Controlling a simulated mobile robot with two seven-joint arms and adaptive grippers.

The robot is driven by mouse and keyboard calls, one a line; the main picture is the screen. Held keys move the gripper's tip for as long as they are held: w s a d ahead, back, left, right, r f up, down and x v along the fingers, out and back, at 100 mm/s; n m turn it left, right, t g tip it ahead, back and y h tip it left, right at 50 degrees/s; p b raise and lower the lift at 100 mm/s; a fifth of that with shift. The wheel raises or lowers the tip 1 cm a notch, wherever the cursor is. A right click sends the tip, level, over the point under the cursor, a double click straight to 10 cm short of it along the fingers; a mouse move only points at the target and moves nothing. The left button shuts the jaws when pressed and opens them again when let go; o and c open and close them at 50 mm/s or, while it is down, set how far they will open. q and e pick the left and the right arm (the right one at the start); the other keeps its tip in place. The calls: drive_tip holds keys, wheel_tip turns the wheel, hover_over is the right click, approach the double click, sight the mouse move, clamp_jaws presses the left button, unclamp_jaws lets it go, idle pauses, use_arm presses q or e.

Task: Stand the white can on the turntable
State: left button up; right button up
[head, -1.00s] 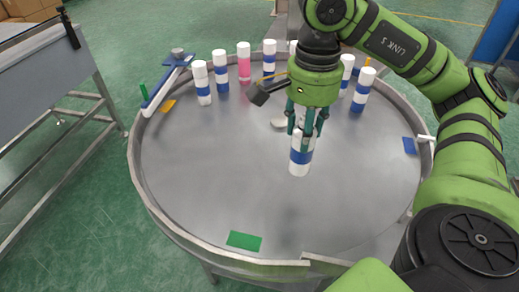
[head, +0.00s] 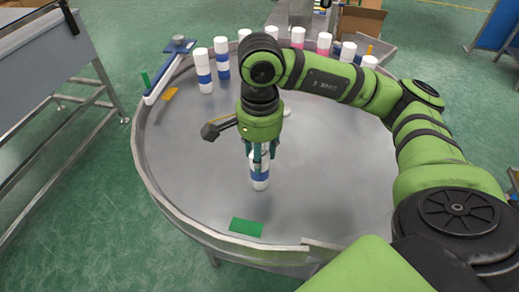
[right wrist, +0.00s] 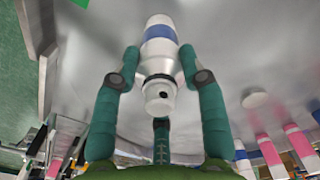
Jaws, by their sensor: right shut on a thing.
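The white can (head: 260,175) with a blue band is in my right gripper (head: 261,155), above the front-middle part of the round metal turntable (head: 190,165). It looks upright in the head view. I cannot tell whether its base touches the surface. My left gripper is not in view.
A green patch (head: 246,226) lies near the front. The surface around the held can is clear.

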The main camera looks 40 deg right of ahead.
drive_tip(key=shift+f, duration=0.1)
drive_tip(key=o, duration=1.2)
drive_tip(key=shift+c, duration=0.2)
wheel_tip(320, 180, up, 12)
drive_tip(key=shift+r, duration=0.15)
